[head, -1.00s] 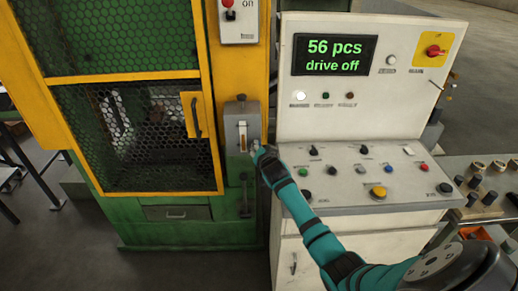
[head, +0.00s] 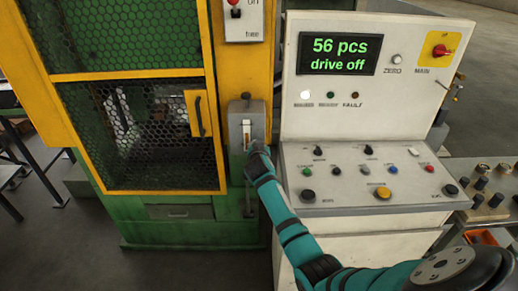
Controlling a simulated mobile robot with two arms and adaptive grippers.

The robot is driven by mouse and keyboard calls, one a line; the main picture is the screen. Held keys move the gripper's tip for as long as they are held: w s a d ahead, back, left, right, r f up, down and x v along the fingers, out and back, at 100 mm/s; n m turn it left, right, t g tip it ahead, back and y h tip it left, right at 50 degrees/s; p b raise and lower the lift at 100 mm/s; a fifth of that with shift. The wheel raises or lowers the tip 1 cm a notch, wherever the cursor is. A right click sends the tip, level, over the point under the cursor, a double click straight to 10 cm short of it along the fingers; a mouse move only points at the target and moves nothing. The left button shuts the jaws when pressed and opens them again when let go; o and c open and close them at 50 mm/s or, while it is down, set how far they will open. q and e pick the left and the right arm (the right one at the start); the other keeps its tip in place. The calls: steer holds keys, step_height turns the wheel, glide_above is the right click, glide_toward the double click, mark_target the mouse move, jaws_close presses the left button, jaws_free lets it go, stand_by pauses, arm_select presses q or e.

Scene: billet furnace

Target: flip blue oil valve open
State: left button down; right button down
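The grey oil unit (head: 235,122) with a small sight glass (head: 247,133) is mounted on the machine's front post, between the mesh door and the control console. I cannot make out a blue valve handle; my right gripper may hide it. My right gripper (head: 257,149) is at the unit's lower right edge, just below and right of the sight glass. It is small and dark here, so its fingers, any contact and any hold cannot be made out. A dark vertical handle (head: 249,205) is partly visible below the unit. My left gripper is not in view.
The control console (head: 410,113) stands close on the right; its screen (head: 338,54) reads "56 pcs drive off". The yellow-framed mesh door (head: 140,135) with its handle is on the left. A switch box (head: 244,27) is above. A bench with knobs (head: 485,190) is far right.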

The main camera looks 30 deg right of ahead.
stand_by(0.3)
steer(key=c, duration=1.4)
jaws_free()
steer(key=v, duration=1.2)
